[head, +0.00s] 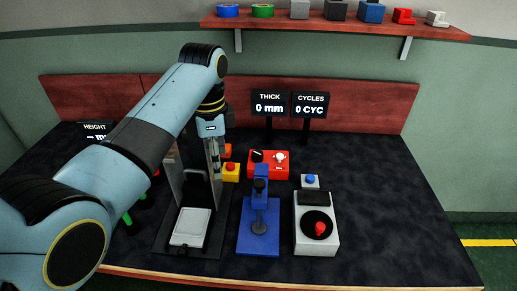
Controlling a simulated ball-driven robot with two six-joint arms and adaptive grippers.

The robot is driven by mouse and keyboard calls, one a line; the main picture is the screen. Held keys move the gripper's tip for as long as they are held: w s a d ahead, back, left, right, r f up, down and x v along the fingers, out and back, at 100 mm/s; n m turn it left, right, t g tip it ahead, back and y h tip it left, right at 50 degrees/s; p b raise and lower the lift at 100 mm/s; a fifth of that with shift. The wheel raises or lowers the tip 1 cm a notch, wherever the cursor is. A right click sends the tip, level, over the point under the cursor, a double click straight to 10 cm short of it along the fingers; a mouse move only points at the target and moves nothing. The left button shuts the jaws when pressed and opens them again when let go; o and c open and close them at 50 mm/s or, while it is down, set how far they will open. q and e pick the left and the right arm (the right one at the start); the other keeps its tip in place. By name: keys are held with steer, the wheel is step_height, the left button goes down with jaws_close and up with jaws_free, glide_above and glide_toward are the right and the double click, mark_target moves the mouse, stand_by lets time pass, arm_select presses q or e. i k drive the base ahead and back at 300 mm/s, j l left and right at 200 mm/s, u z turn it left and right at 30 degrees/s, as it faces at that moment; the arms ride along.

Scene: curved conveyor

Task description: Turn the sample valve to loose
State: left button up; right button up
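No part is clearly marked as the sample valve. A red box (268,170) at the back middle of the table has a black knob (257,156) at its left and a white round fitting (280,158) at its right. Their settings are too small to read. My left arm comes in from the left and reaches over the table. My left gripper (216,165) points down, left of the red box and apart from it, near a tall grey stand. Its fingers are dark and seen edge-on, so their opening is unclear. My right gripper is out of view.
A grey stand with a white plate (191,226), a blue press (258,232) and a white device with a red knob (320,229) line the front. A yellow box with a red button (231,171) stands left of the red box. Display signs (270,105) stand behind. The right side is clear.

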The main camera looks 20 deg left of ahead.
mark_target(257, 154)
steer(key=i, duration=0.9)
